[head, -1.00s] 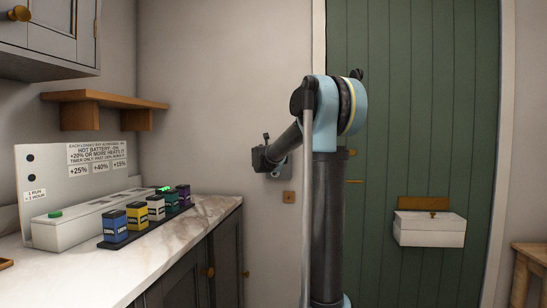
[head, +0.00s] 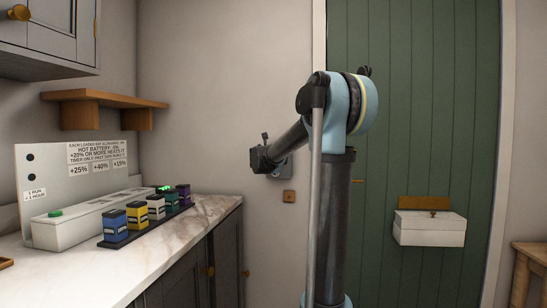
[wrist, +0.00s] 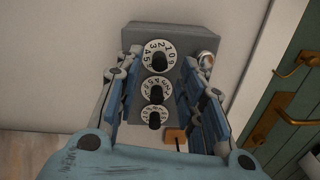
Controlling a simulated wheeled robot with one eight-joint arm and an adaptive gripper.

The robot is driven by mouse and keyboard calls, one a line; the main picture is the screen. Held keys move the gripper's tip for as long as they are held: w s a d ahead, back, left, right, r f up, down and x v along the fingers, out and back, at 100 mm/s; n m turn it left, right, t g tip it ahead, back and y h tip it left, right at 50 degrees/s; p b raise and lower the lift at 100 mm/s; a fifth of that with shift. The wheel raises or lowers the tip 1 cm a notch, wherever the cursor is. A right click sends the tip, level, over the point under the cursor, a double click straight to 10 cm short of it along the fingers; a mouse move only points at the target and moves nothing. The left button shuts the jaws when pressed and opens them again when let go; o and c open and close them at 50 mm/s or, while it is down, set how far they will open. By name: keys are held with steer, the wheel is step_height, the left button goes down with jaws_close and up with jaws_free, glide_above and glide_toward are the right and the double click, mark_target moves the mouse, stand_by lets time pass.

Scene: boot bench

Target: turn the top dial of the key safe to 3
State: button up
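The key safe (wrist: 165,32) is a grey box on the pale wall, seen from close up in the wrist view. Its top dial (wrist: 147,58) is white with black digits and a black knob; 1 and 2 are near its upper edge. Two more dials, the middle dial (wrist: 144,92) and the bottom dial (wrist: 143,114), sit below it. My gripper (wrist: 160,62) is open, with one blue finger either side of the dials; contact with the knob is not visible. In the head view my gripper (head: 262,159) partly hides the safe (head: 286,169).
A small orange-brown plate (head: 289,197) is on the wall below the safe. A green door (head: 415,110) with a white box (head: 429,230) is to the right. A marble counter (head: 215,207) with several coloured blocks is to the left. A round metal part (wrist: 206,61) is beside the safe.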

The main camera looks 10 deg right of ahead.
steer(key=v, duration=0.9)
steer(key=shift+c, duration=0.6)
